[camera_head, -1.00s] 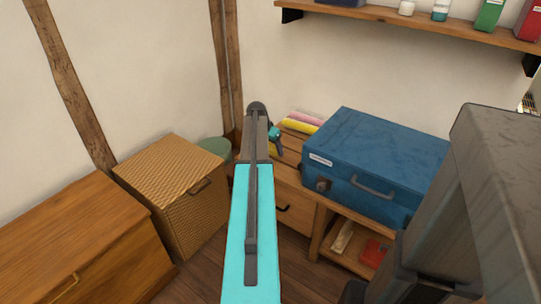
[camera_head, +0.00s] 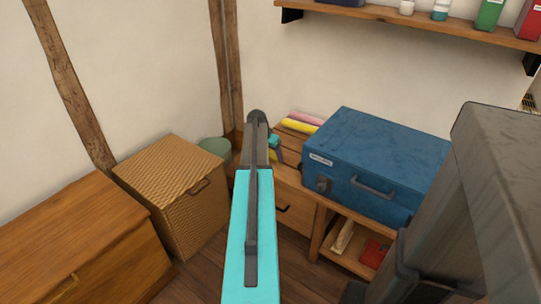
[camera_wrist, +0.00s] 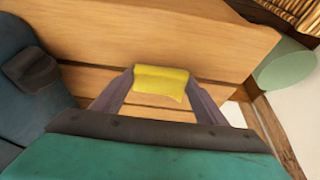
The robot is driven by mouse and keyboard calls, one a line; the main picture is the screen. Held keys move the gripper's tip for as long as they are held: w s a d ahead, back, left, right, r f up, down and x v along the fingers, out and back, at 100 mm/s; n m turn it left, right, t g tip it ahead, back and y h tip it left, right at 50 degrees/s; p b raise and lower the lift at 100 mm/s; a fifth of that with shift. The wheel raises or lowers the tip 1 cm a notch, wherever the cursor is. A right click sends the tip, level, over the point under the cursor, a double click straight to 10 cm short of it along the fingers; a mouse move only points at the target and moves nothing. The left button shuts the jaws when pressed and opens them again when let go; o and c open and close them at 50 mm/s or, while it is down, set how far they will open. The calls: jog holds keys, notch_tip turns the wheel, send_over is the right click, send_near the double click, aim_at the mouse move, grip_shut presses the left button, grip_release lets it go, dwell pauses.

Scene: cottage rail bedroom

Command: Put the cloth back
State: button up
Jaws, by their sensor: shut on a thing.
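My gripper (camera_wrist: 160,90) is shut on a folded yellow cloth (camera_wrist: 160,82), which sits between its two fingertips in the wrist view. Slatted wood lies behind and below the cloth there. In the head view my gripper (camera_head: 276,152) is beside the wooden unit's top, left of the blue case, and a small yellow patch of the held cloth (camera_head: 272,156) shows. My arm hides part of this area. Another yellow roll (camera_head: 299,127) and a pink roll (camera_head: 306,118) lie on the wooden unit (camera_head: 290,205) near the wall.
A large blue case (camera_head: 375,160) stands on the wooden unit, close to my gripper's right. A wicker box (camera_head: 170,190), a wooden chest (camera_head: 80,245) and a green round bin (camera_head: 214,147) stand at left. A shelf (camera_head: 430,22) with containers hangs above.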

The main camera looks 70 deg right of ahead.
jog(key=shift+f, duration=0.1)
jog(key=o, duration=1.1)
jog(key=p+v, duration=0.1)
jog(key=v, duration=1.1)
